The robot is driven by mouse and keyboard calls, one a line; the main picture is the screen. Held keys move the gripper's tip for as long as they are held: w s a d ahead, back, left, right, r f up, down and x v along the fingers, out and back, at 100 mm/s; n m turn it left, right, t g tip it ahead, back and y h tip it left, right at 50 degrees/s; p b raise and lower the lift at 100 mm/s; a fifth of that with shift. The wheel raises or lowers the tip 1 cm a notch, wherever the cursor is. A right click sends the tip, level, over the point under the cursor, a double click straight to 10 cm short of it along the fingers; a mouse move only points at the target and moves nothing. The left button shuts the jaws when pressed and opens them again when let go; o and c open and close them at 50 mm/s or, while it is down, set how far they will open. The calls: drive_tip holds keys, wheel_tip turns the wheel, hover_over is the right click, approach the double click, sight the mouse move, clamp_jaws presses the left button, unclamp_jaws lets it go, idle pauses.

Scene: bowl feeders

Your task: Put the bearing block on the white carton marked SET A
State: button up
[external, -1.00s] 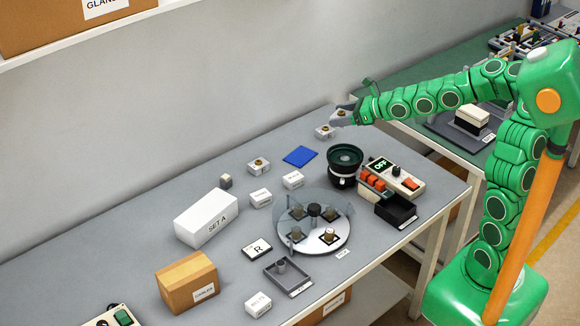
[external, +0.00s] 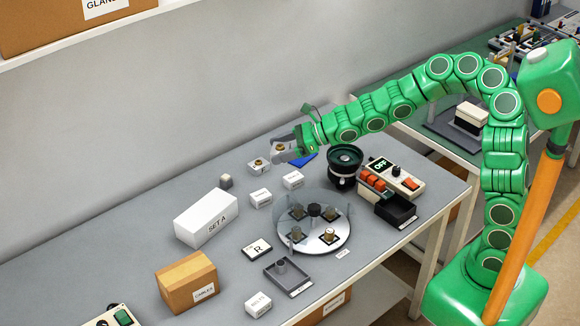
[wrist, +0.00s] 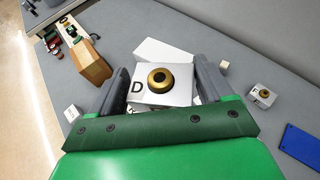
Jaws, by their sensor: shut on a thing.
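My gripper (wrist: 158,88) is shut on a silver-grey bearing block (wrist: 145,97) with a brass ring and dark bore on top and a letter D beside it. In the external view my gripper (external: 284,151) holds the block (external: 279,147) above the table, near the blue pad. The white carton marked SET A (external: 206,221) lies on the table, lower left of my gripper. In the wrist view the carton (wrist: 162,49) shows beyond the held block, partly hidden by it.
Another bearing block (external: 259,167) stands below my gripper. The blue pad (external: 302,161) is partly covered. Table left of the white carton is clear.

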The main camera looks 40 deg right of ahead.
drive_tip(key=shift+n+g+y, duration=0.3)
drive_tip(key=shift+n+g, duration=0.2)
drive_tip(key=shift+n, duration=0.1)
drive_tip(key=a, duration=0.2)
drive_tip(key=s+a, duration=0.1)
drive_tip(key=a, duration=0.1)
drive_tip(key=s+a, duration=0.1)
drive_tip(key=a, duration=0.2)
drive_tip(key=shift+s+r, duration=0.1)
drive_tip(key=shift+s, duration=0.1)
hover_over(227, 206)
drive_tip(key=shift+f, duration=8.95)
drive_tip(key=shift+f, duration=0.1)
drive_tip(key=o, duration=1.1)
